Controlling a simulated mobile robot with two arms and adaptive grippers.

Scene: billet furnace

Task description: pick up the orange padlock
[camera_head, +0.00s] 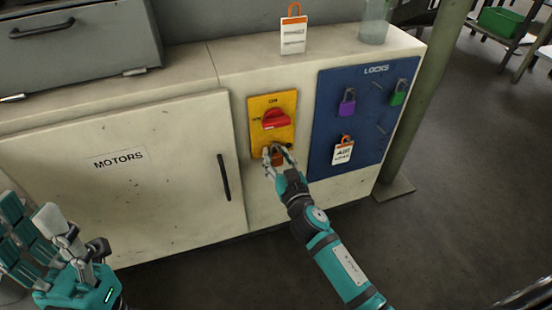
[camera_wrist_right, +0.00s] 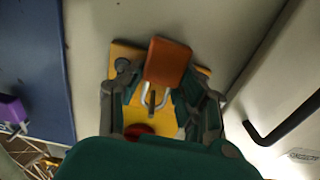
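The orange padlock (camera_head: 278,158) hangs at the lower edge of the yellow switch plate (camera_head: 286,102), below the red rotary switch (camera_head: 276,119). In the right wrist view its orange body (camera_wrist_right: 168,62) and metal shackle (camera_wrist_right: 153,99) show between my fingers. My right gripper (camera_head: 279,151) is at the padlock, its fingers open on either side of it. In the wrist view a gap shows beside the left finger; contact on the right side is unclear. My left gripper (camera_head: 40,213) is at the lower left, away from the padlock, and looks open and empty.
The blue LOCKS board (camera_head: 325,105) right of the switch holds a purple padlock (camera_head: 347,102), a green padlock (camera_head: 398,93) and a white tag (camera_head: 343,151). A tagged orange padlock (camera_head: 293,32) and a glass (camera_head: 375,20) stand on the cabinet. A black door handle (camera_head: 223,177) sticks out at left.

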